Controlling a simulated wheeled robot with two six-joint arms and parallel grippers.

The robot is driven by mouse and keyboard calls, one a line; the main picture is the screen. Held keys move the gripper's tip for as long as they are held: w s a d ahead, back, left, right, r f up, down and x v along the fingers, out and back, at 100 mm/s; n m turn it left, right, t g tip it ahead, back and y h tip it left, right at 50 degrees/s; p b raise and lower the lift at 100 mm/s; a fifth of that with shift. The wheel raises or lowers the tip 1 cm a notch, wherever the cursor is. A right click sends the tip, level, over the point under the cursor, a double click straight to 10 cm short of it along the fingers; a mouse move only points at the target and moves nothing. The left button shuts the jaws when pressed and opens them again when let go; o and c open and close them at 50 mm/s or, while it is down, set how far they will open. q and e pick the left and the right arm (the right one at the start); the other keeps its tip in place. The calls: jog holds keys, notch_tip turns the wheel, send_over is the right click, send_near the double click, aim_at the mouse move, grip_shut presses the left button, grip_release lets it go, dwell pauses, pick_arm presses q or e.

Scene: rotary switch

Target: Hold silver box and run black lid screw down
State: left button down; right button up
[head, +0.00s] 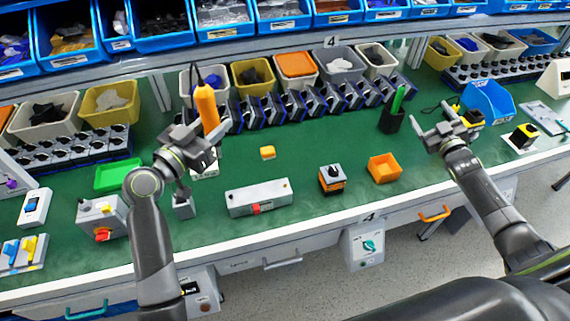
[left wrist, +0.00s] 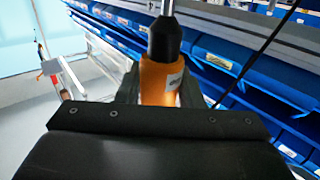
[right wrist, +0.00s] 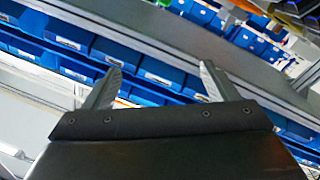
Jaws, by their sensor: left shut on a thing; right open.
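My left gripper (head: 200,138) is shut on an orange electric screwdriver (head: 206,106) with a dark cord at its top, held upright above the green bench. A small grey box (head: 184,207) stands below the left gripper. A long silver-grey box (head: 258,199) with a red switch lies to its right. I cannot make out a black lid screw.
A green tray (head: 118,176) and a grey switch box (head: 101,219) are at left. A black holder (head: 391,121) stands near the right gripper. Bins line the back.

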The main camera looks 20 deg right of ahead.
jog(key=w+a+f+m+g+h, duration=0.1)
jog(key=w+a+f+m+g, duration=0.4)
jog(key=w+a+f+m, duration=0.3)
jog(key=m+g+y, duration=0.3)
jog(key=m+g, duration=1)
jog(key=m, duration=0.1)
send_over(285, 185)
jog(key=shift+w+r, duration=0.15)
jog(key=shift+r, duration=0.25)
jog(key=shift+f, duration=0.4)
notch_tip(285, 185, down, 11)
jog(key=shift+f, duration=0.1)
jog(key=c, duration=1.5)
